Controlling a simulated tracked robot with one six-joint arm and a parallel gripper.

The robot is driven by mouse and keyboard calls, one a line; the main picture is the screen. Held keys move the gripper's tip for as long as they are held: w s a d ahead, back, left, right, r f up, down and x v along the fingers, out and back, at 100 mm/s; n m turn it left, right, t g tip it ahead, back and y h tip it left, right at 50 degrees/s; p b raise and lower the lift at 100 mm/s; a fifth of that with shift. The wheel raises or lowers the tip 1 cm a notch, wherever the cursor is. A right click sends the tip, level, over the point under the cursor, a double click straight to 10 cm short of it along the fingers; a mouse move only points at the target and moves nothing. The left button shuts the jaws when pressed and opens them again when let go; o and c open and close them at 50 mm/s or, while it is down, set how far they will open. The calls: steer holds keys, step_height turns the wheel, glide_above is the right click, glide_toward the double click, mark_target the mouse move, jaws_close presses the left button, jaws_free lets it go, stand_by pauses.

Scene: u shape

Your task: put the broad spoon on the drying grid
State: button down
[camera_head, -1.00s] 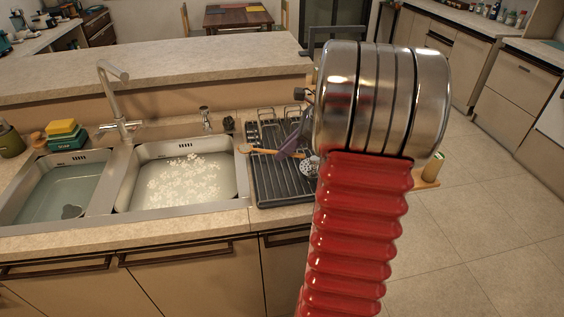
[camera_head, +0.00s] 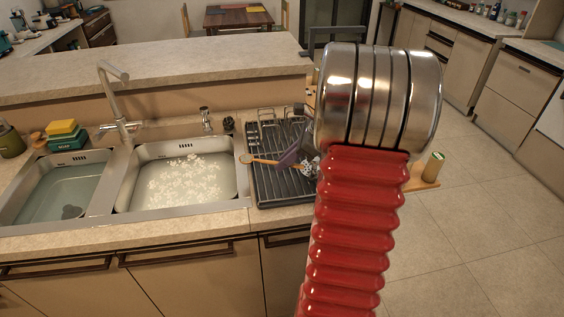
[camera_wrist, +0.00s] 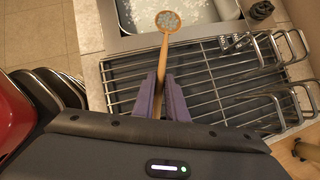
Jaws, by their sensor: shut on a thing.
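The broad spoon (camera_wrist: 167,24) is wooden, with a round, pale speckled bowl; its handle runs back between my gripper's purple fingers. In the head view the spoon (camera_head: 263,161) lies roughly level across the drying grid, its bowl at the grid's left edge beside the sink. The drying grid (camera_head: 284,193) is a dark rack with parallel bars and wire loops at the back; it fills much of the wrist view (camera_wrist: 225,85). My gripper (camera_wrist: 160,92) is shut on the handle, above the grid. In the head view my gripper (camera_head: 288,158) is partly hidden by my arm. I cannot tell whether the spoon touches the bars.
A sink basin (camera_head: 180,187) with water and pale foam lies left of the grid, with a tall tap (camera_head: 112,100) behind. A raised counter (camera_head: 150,70) runs along the back. A can (camera_head: 433,166) stands on a small wooden board to the right. Most grid bars look bare.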

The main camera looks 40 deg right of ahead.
steer(key=shift+f, duration=0.5)
steer(key=c, duration=1.8)
jaws_free()
steer(key=shift+o, duration=0.2)
steer(key=shift+r, duration=0.15)
steer(key=shift+r, duration=0.55)
steer(key=v, duration=1.1)
steer(key=shift+s+d+r, duration=0.15)
steer(key=shift+s+r, duration=0.1)
